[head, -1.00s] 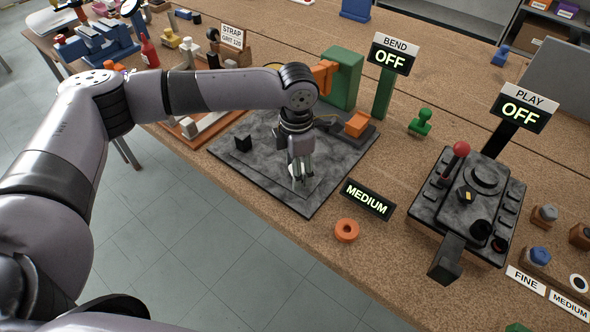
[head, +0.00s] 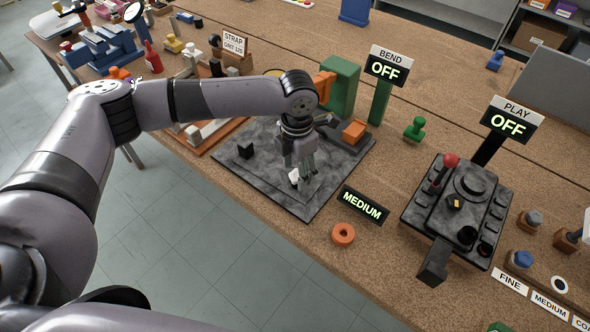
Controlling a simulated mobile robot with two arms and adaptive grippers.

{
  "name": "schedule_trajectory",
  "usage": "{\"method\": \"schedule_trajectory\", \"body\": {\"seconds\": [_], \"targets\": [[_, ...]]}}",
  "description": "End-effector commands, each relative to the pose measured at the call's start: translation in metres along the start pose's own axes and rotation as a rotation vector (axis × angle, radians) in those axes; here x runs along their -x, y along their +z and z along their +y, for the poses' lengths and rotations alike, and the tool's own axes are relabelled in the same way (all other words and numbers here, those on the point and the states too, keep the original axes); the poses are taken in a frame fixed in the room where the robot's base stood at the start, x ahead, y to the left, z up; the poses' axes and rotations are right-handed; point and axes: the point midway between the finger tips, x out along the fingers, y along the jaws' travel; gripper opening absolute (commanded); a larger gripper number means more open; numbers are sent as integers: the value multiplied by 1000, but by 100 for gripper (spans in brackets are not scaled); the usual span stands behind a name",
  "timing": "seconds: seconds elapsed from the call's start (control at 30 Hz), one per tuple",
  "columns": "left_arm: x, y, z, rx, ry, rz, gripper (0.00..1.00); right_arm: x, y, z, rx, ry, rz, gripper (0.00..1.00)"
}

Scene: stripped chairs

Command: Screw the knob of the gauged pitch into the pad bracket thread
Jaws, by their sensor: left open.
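Knobs stand at the right: a grey one (head: 534,217) and a blue one (head: 522,258) on wooden blocks. Labels FINE (head: 512,281) and MEDIUM (head: 549,305) lie before them. I cannot make out the bracket thread. My right gripper is not in view.
An orange ring (head: 343,234) lies in front of the MEDIUM sign. A dark control box (head: 412,213) with a red-knobbed lever stands right. Green BEND (head: 380,100) and black PLAY (head: 489,147) sign posts rise behind.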

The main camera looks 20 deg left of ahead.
Motion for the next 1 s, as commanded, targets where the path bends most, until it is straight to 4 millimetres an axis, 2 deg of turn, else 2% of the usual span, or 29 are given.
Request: {"method": "schedule_trajectory", "body": {"seconds": [0.03, 0.4, 0.6, 0.87, 1.0], "targets": [[8, -1, -1, 70, -3, 4, 53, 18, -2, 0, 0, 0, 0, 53], [6, 0, -3, 614, -2, 4, 53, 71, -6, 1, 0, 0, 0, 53], [2, 1, -3, 769, 0, 0, 53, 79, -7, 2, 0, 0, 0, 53], [0, 1, -3, 775, 1, -1, 53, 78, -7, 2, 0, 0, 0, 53], [4, 1, -4, 870, -1, 4, 53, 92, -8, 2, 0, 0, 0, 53]]}}
